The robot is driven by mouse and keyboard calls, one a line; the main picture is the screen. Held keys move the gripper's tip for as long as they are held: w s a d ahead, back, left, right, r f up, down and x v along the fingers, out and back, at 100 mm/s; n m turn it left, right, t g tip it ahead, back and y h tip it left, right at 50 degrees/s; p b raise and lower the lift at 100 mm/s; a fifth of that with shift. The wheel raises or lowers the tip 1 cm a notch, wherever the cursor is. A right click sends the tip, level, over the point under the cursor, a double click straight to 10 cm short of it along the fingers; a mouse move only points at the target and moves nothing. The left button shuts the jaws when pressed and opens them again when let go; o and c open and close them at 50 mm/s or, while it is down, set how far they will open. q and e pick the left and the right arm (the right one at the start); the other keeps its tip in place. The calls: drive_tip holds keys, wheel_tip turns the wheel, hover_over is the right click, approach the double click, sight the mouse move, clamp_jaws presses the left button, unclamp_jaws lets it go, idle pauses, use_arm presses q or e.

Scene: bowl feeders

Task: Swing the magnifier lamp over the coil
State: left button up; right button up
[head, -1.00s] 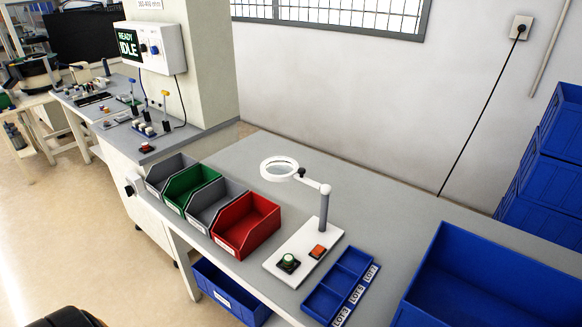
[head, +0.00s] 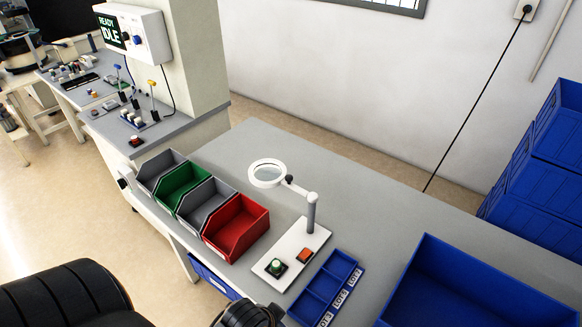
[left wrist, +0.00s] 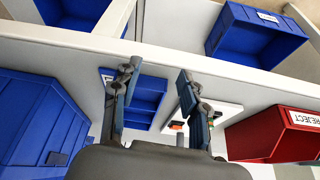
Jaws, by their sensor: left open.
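The magnifier lamp has a white ring head with a clear lens (head: 267,173). A short jointed arm links it to a grey post (head: 311,213) on a white base plate (head: 287,243). The ring hangs over bare bench behind the red bin. On the plate sit a round pale green-and-white piece in a dark square holder (head: 276,267) and an orange square piece (head: 304,255); I cannot tell which is the coil. The ring is over neither. My left gripper (left wrist: 160,72) is open and empty, with the blue divided tray beyond its fingers. My right gripper is not in view.
Grey, green and red bins (head: 238,228) stand in a row left of the lamp. A blue divided tray (head: 328,284) and a large blue crate (head: 480,290) are to its right. The bench (head: 370,200) behind the lamp is clear.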

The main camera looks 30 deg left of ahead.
use_arm(q)
drive_tip(key=w+r+t, duration=0.1)
drive_tip(key=w, duration=0.1)
drive_tip(key=w+a+r+t, duration=0.1)
drive_tip(key=w, duration=0.2)
drive_tip(key=w+r+t, duration=0.1)
drive_tip(key=w, duration=0.1)
drive_tip(key=shift+w+a+r+h, duration=0.15)
drive_tip(key=shift+a+r+h, duration=0.2)
drive_tip(key=shift+h, duration=0.05)
drive_tip(key=w+a+r+t+p, duration=0.1)
drive_tip(key=w+a+r+t, duration=0.3)
drive_tip(key=w, duration=0.2)
drive_tip(key=n+t+y, duration=0.3)
drive_tip(key=t+y, duration=0.1)
drive_tip(key=t, duration=0.2)
approach(287, 180)
drive_tip(key=w, duration=0.3)
drive_tip(key=w+a+p, duration=0.1)
drive_tip(key=w, duration=0.3)
drive_tip(key=w+p, duration=0.1)
drive_tip(key=w, duration=0.3)
drive_tip(key=shift+w+a+f, duration=0.1)
drive_tip(key=shift+a+f, duration=0.1)
drive_tip(key=shift+a, duration=0.1)
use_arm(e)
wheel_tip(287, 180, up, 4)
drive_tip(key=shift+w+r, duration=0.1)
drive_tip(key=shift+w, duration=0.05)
